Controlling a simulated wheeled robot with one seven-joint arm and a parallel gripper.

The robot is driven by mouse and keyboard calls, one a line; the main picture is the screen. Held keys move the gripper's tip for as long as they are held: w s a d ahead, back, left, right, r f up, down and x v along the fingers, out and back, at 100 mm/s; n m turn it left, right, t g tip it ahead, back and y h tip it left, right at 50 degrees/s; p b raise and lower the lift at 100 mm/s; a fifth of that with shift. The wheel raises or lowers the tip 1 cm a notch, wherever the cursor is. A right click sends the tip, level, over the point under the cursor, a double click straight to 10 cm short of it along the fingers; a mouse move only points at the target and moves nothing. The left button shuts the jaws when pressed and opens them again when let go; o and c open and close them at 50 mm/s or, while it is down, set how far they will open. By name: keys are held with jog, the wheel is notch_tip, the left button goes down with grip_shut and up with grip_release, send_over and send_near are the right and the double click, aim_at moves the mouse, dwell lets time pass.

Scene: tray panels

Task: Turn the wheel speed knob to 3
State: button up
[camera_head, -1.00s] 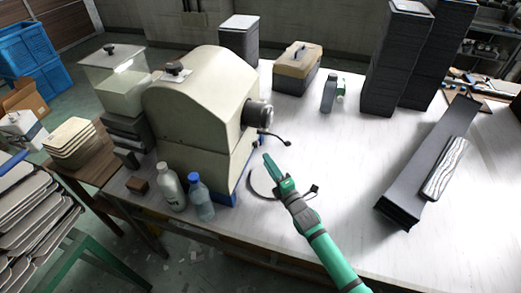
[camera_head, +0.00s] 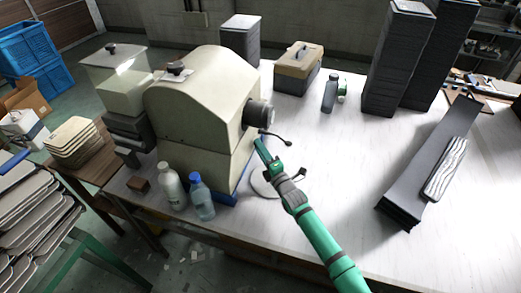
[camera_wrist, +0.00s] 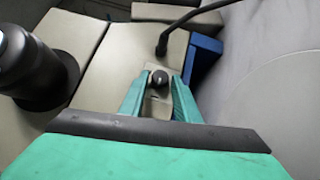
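The cream machine (camera_head: 195,115) stands on the left of the table. In the wrist view, a small dark knob (camera_wrist: 160,78) sits on a beige plate on its panel (camera_wrist: 115,65). My gripper (camera_head: 259,142) is at the machine's right side. In the wrist view its two green fingers (camera_wrist: 160,86) lie on either side of the knob, with a gap showing between them. Whether they touch the knob is not clear. The knob's pointer and any numbers cannot be read, and the knob cannot be made out in the head view.
A dark cylinder (camera_head: 258,113) juts from the machine above my gripper and shows large in the wrist view (camera_wrist: 35,70). A thin black lever (camera_head: 276,137) sticks out close by. Two bottles (camera_head: 202,198) stand at the machine's front. The table's middle is clear.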

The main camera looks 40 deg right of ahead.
grip_shut()
jog(key=shift+g, duration=0.3)
jog(key=m+g+y, duration=0.3)
jog(key=y, duration=0.1)
jog(key=d+r+m+g+y, duration=0.1)
jog(key=m+g+y, duration=0.2)
jog(key=m+g, duration=0.1)
jog(key=w+r+m+g+y, duration=0.1)
jog(key=m+g+y, duration=0.2)
jog(key=m+y, duration=0.1)
jog(key=shift+d+g+y, duration=0.3)
jog(key=shift+d, duration=0.1)
dwell(1.1)
jog(key=shift+f+y, duration=0.15)
jog(key=shift+y, duration=0.15)
dwell(0.5)
